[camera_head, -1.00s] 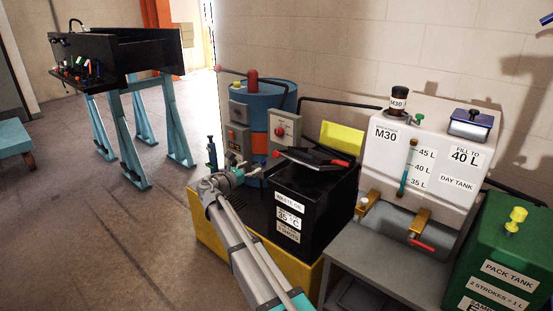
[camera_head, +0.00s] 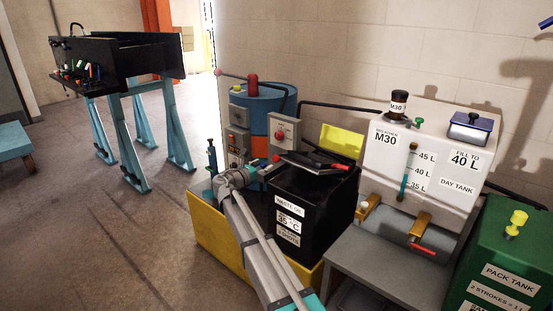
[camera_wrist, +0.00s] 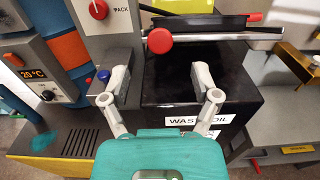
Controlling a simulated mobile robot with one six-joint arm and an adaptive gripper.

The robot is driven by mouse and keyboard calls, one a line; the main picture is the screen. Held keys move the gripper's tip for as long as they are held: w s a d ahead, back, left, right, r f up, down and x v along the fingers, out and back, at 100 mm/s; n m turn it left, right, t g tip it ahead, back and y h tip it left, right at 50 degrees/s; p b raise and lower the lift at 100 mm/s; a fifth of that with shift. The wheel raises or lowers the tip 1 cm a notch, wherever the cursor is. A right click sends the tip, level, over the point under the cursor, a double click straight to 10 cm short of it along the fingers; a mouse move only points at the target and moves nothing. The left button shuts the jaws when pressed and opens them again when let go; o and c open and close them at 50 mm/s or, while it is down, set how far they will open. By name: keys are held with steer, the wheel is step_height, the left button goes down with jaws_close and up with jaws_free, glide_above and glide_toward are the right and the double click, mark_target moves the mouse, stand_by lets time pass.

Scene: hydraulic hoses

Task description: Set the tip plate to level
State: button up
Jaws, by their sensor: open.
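The tip plate, as I take it, is the dark plate (camera_head: 312,161) on top of the black waste oil box (camera_head: 290,205). It looks tilted in the head view, with a red grip at its right end. In the wrist view the plate (camera_wrist: 205,24) lies beyond the fingers, with a metal bar and a round red knob (camera_wrist: 160,40) at its near side.
A control box with a red dial (camera_head: 284,133) and a blue and orange drum (camera_head: 262,115) stand close behind my gripper. The white day tank (camera_head: 440,160) and green pack tank (camera_head: 505,250) are to the right. A yellow-sided base (camera_head: 215,240) lies below.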

mark_target(275, 158)
steer(key=x, duration=0.7)
steer(key=shift+w+d, duration=0.2)
steer(key=shift+w, duration=0.05)
jaws_close()
